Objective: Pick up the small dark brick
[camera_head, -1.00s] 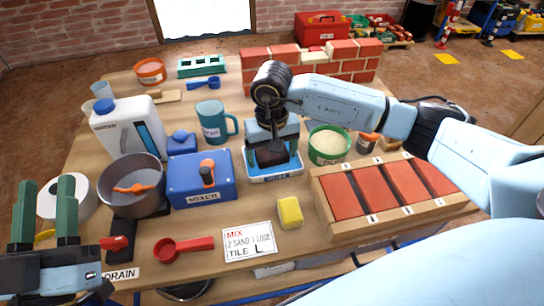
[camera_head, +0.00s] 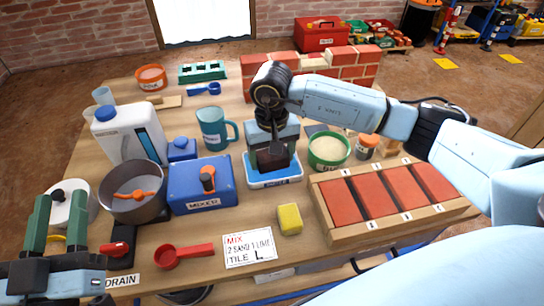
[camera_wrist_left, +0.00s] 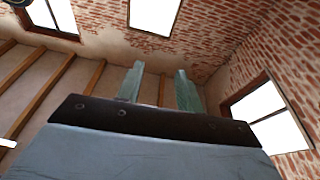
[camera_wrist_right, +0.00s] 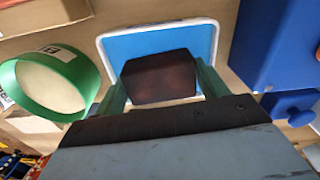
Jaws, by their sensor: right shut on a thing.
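The small dark brick (camera_head: 272,157) is over the blue tray with a white rim (camera_head: 275,184) in the head view. My right gripper (camera_wrist_right: 160,82) is shut on the dark brick (camera_wrist_right: 158,77), with a green finger on each side of it in the right wrist view. The tray (camera_wrist_right: 213,24) shows behind the brick there; I cannot tell how far the brick is above it. My left gripper (camera_head: 52,225) is open and empty at the lower left, its two green fingers apart and pointing up. It also shows in the left wrist view (camera_wrist_left: 159,90).
A blue mixer box (camera_head: 192,192) stands left of the tray, and a green tub (camera_head: 328,150) right of it. A wooden rack of red bricks (camera_head: 395,236) is at the right. A yellow sponge (camera_head: 290,219) lies in front. A brick wall (camera_head: 350,65) stands behind.

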